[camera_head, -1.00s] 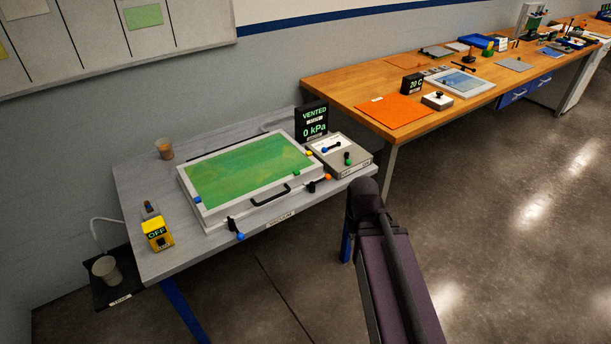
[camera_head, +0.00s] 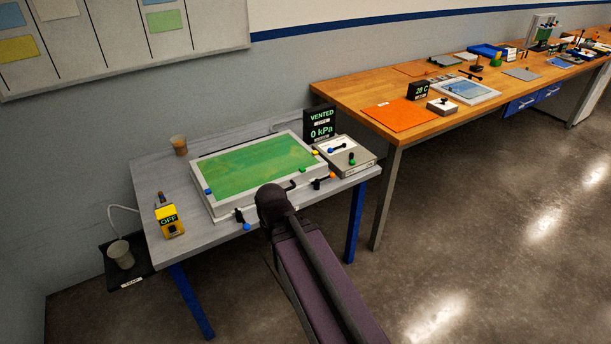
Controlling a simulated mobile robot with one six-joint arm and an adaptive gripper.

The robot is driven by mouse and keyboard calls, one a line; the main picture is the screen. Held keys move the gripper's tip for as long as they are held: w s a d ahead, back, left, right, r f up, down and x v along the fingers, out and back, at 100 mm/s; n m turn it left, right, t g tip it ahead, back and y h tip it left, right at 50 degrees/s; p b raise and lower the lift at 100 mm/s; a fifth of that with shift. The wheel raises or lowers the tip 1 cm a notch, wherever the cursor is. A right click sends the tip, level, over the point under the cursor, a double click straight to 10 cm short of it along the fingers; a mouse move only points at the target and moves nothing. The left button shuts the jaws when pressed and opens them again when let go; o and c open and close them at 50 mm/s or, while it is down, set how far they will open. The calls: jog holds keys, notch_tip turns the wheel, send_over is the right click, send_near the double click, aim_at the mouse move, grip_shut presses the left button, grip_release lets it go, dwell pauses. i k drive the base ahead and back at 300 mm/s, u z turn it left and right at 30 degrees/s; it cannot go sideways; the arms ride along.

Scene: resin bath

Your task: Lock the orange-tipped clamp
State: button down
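The orange-tipped clamp (camera_head: 332,176) sits at the front right corner of the bath on the grey bench. Its black body is at the bath's edge and its orange tip points to the right. The bath (camera_head: 262,166) is a pale box with a green top panel and a black handle on its front side. A blue-tipped clamp (camera_head: 246,226) is on the front left side, its tip hanging out over the front. My dark arm reaches up from the bottom and covers part of the bath's front edge, left of the orange-tipped clamp. No gripper fingers show.
A display (camera_head: 320,124) reads VENTED, 0 kPa. A control box (camera_head: 345,155) with blue-tipped and green-tipped levers stands right of the bath. A wooden bench (camera_head: 365,93) runs along the wall behind.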

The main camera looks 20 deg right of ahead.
aim_at(331, 174)
jog(key=u, duration=0.55)
jog(key=k, duration=0.7)
jog(key=z, duration=1.4)
jog(key=i, duration=1)
